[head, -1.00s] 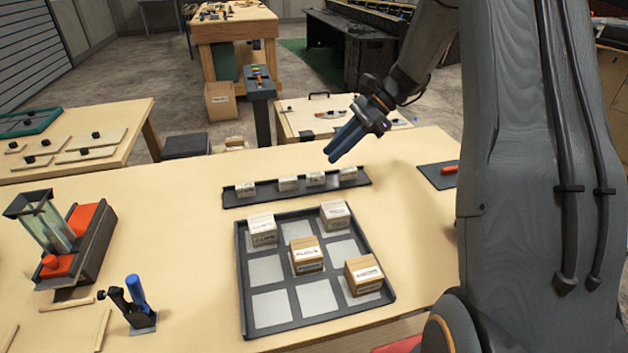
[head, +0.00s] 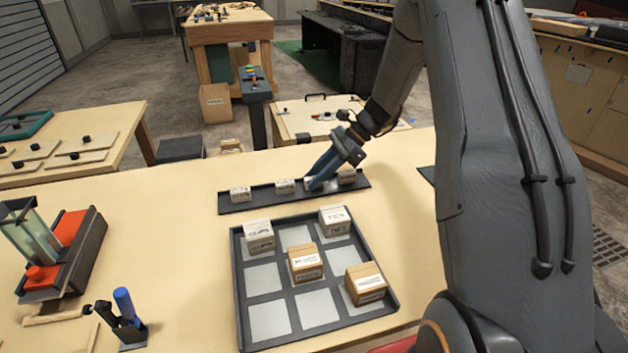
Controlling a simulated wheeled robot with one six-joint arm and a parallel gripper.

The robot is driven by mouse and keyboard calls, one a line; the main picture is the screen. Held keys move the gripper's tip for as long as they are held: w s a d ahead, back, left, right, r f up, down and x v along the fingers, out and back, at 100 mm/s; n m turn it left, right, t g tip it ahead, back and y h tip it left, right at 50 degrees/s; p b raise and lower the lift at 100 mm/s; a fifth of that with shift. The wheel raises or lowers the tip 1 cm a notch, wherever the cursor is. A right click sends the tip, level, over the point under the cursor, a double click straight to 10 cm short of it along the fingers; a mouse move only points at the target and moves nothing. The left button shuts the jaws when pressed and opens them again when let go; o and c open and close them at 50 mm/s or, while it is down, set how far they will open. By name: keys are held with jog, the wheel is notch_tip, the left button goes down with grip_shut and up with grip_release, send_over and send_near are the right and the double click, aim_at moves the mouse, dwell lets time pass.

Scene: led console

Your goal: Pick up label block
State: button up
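The fingers hide much of that block. I cannot tell whether they are closed on it. The block still appears to be in the tray.
A red device (head: 68,228) and a blue-handled tool (head: 124,304) stand at left.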

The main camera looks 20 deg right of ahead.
jog(key=shift+a+f, duration=0.35)
grip_shut()
